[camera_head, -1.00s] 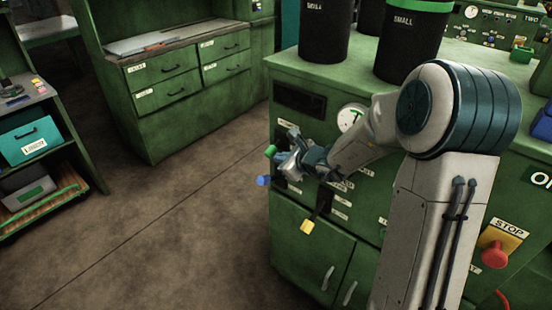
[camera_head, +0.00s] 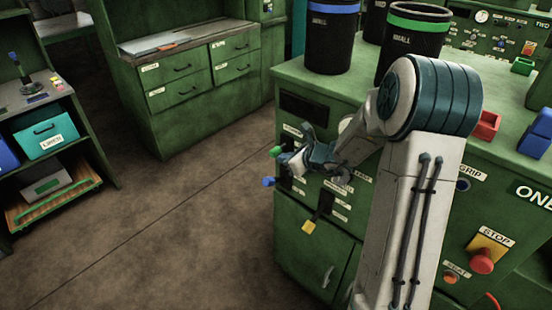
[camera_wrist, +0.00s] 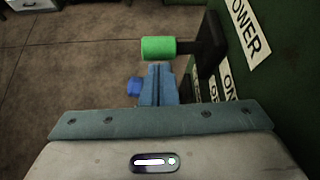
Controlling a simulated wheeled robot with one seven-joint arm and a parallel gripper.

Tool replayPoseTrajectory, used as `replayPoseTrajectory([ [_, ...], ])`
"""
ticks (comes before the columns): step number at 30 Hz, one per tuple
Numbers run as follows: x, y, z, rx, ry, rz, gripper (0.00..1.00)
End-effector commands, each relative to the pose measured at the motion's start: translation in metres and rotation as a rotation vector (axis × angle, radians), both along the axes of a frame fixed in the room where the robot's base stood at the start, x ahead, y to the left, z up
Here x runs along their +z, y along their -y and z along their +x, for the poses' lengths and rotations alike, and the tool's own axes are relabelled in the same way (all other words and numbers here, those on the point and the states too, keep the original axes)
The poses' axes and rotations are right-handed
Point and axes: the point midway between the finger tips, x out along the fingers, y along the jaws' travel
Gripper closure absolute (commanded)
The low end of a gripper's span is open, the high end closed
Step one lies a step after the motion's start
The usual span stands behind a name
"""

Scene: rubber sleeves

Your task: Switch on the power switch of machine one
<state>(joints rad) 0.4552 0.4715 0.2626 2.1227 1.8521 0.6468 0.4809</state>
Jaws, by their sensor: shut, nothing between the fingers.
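Machine one (camera_head: 292,225) is the green cabinet marked ONE, at the right in the head view. Its power switch is a lever with a green knob (camera_head: 275,151) on the left side of the front panel. In the wrist view the green knob (camera_wrist: 158,47) sits on a black lever arm (camera_wrist: 211,44) beside a POWER label (camera_wrist: 246,30). An ON label (camera_wrist: 228,86) shows below it. My gripper (camera_wrist: 157,68) is shut and empty, its fingertips just below the green knob in the picture; I cannot tell whether they touch. A blue knob (camera_wrist: 133,86) shows partly behind the fingers.
The blue knob (camera_head: 268,182) sticks out below the green one. A red stop button (camera_head: 482,261) is at the right. Black bins (camera_head: 330,45) stand on top. Open brown floor (camera_head: 170,230) lies to the left.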

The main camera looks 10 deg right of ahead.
Motion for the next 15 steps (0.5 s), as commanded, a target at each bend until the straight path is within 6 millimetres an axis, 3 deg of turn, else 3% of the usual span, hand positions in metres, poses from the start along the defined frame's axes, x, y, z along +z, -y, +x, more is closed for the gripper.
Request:
replayPoseTrajectory([
  [15, 0.0068, 0.0086, 0.0017, -0.013, 0.007, 0.000, 1.00],
])
